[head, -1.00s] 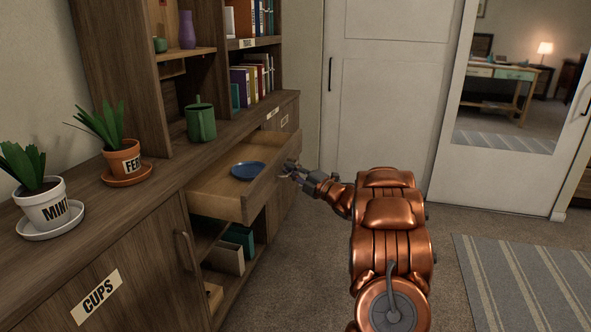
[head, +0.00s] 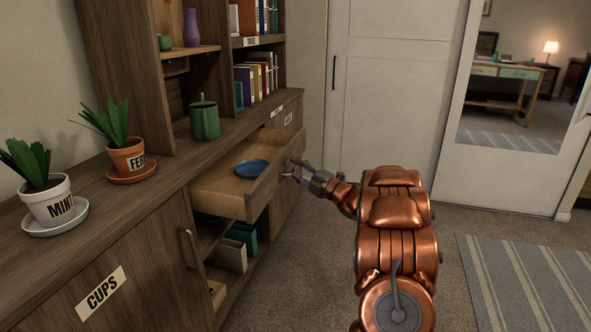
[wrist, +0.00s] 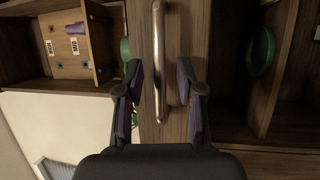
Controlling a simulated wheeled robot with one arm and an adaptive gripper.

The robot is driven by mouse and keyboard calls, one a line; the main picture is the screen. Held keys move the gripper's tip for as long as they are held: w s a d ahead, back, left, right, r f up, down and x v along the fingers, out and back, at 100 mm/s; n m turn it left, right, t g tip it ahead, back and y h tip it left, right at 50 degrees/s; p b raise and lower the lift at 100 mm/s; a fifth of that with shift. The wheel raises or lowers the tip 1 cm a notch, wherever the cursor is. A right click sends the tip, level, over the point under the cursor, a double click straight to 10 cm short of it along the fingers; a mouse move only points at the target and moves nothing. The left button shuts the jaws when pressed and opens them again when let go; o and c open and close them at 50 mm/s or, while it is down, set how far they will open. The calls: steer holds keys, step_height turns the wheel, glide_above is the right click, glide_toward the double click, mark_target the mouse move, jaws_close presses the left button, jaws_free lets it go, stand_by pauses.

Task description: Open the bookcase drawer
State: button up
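The bookcase drawer (head: 232,203) stands pulled out from the wooden bookcase, with its inside showing. A blue plate (head: 250,168) lies in it. Its metal bar handle (wrist: 158,60) is on the drawer front in the wrist view. My gripper (head: 294,170) is at the drawer front in the head view. In the wrist view my gripper (wrist: 163,95) has its two fingers apart, one on each side of the handle, with gaps showing between. In the head view the handle is mostly hidden by the fingers.
A green mug (head: 204,121) and potted plants, labelled MINT (head: 50,206) and FERN (head: 127,160), stand on the bookcase top. A cabinet door labelled CUPS (head: 101,285) is at the lower left. Open carpet (head: 300,280) lies in front of the drawer.

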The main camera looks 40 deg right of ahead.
steer(key=v, duration=1.1)
steer(key=shift+s, duration=0.2)
steer(key=shift+d, duration=0.1)
steer(key=w+a+r+m+g+h+p, duration=0.1)
steer(key=w+r+m+g+h+p, duration=0.3)
steer(key=r+p, duration=0.35)
steer(key=w+a+r+m+g+h+p, duration=0.1)
steer(key=r+m+g+h+p, duration=0.1)
steer(key=r+m+h+p, duration=0.55)
steer(key=s+a+r+g+y+p, duration=0.1)
steer(key=s+a+r+g+p, duration=0.25)
steer(key=r, duration=0.25)
steer(key=s+a+r+m+g+y+p, duration=0.2)
steer(key=s+a+r+g+p, duration=0.2)
steer(key=s+a, duration=0.7)
steer(key=s+a+r+m+g+y+p, duration=0.2)
steer(key=s+a+r+m+g+p, duration=0.1)
steer(key=s+a+p, duration=0.6)
steer(key=s+a+r+m+g+y+p, duration=0.2)
steer(key=s+a+r+m+g+p, duration=0.1)
steer(key=s+a, duration=1.1)
steer(key=s+r+g+p, duration=0.1)
steer(key=s+g+p, duration=0.1)
steer(key=s+p, duration=0.1)
steer(key=shift+s+a+r+p, duration=0.25)
steer(key=shift+r+p, duration=0.1)
steer(key=shift+p, duration=0.05)
